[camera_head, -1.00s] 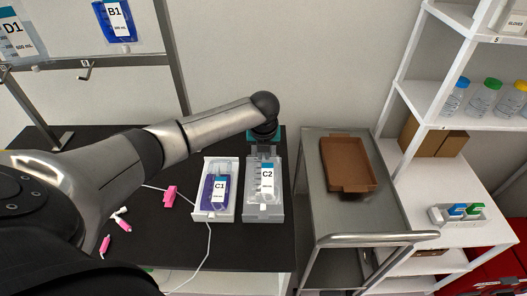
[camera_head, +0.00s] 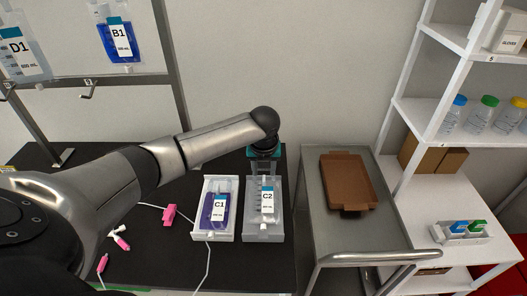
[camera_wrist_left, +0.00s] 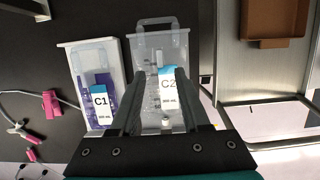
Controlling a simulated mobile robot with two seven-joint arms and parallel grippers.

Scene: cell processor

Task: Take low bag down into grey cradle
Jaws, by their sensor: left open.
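The C2 bag (camera_head: 267,206) is clear with a blue-and-white label and lies in the pale grey cradle (camera_head: 277,230) on the black bench. My left gripper (camera_head: 264,176) is over the far end of that cradle. In the left wrist view, the open left gripper (camera_wrist_left: 160,110) has its fingers on either side of the bag's label (camera_wrist_left: 171,84); no grip on the bag shows. The bag's handle end (camera_wrist_left: 157,24) shows beyond the fingers. The purple C1 bag (camera_head: 208,212) lies in a white cradle (camera_head: 225,235) to the left. My right gripper is not in view.
A steel cart (camera_head: 325,225) with a brown tray (camera_head: 347,182) stands right of the bench. A white shelf unit (camera_head: 415,190) is further right. Bags B1 (camera_head: 119,38) and D1 (camera_head: 20,50) hang on a rack. A pink clamp (camera_head: 169,214) and tubing lie left of the cradles.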

